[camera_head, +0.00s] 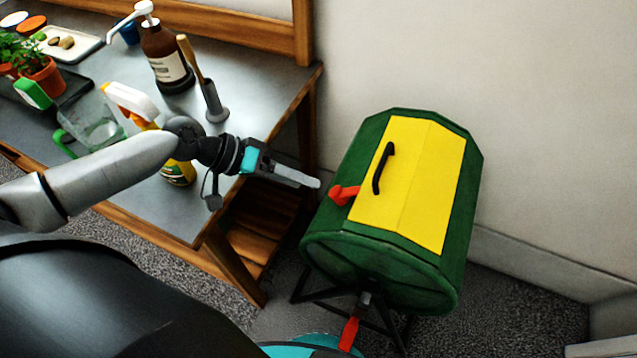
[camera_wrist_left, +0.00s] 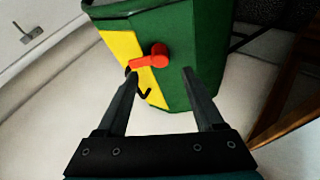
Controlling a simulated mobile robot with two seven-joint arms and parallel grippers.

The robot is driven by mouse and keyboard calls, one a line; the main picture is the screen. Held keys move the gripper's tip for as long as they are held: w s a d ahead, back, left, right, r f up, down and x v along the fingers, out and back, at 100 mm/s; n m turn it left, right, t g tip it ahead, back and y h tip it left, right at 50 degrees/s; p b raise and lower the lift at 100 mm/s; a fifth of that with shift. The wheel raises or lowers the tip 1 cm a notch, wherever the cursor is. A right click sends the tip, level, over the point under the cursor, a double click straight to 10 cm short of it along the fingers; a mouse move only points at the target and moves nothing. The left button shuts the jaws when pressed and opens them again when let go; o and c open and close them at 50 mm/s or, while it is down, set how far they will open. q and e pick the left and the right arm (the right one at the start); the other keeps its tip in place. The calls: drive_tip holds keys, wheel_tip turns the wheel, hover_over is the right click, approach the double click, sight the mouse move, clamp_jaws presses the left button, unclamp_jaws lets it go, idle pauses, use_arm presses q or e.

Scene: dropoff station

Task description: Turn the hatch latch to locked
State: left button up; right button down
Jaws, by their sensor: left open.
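The hatch (camera_head: 410,180) is a yellow panel with a black handle (camera_head: 383,167) on a green drum (camera_head: 465,215). The red latch (camera_head: 342,194) sits at the hatch's left edge in the head view. In the left wrist view the red latch (camera_wrist_left: 150,58) shows a round hub on the green side, with its lever reaching left over the yellow panel. My left gripper (camera_head: 318,183) is open and empty, just left of the latch in the head view. In the wrist view its fingertips (camera_wrist_left: 160,72) lie on either side below the latch, with no contact visible. My right gripper is not in view.
A table (camera_head: 185,215) on the left holds a spray bottle (camera_head: 177,172), a brown pump bottle (camera_head: 165,55), a clear jug (camera_head: 92,125) and potted plants (camera_head: 40,75). The wall stands behind the drum.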

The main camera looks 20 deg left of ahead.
use_arm(q)
drive_tip(key=shift+v, duration=1.65)
drive_tip(key=s+d+f+m+g+y, duration=0.2)
drive_tip(key=s+d+f+m+y, duration=0.15)
drive_tip(key=s+d+f, duration=0.4)
drive_tip(key=s+a+r+n+y, duration=0.2)
drive_tip(key=s+a+r+y, duration=0.1)
drive_tip(key=s+y, duration=0.25)
wheel_tip(320, 180, down, 24)
drive_tip(key=s, duration=0.3)
drive_tip(key=s+a+f+g, duration=0.1)
drive_tip(key=s+a+f, duration=0.1)
drive_tip(key=s+f, duration=0.9)
drive_tip(key=s, duration=0.3)
drive_tip(key=shift+a+g, duration=0.3)
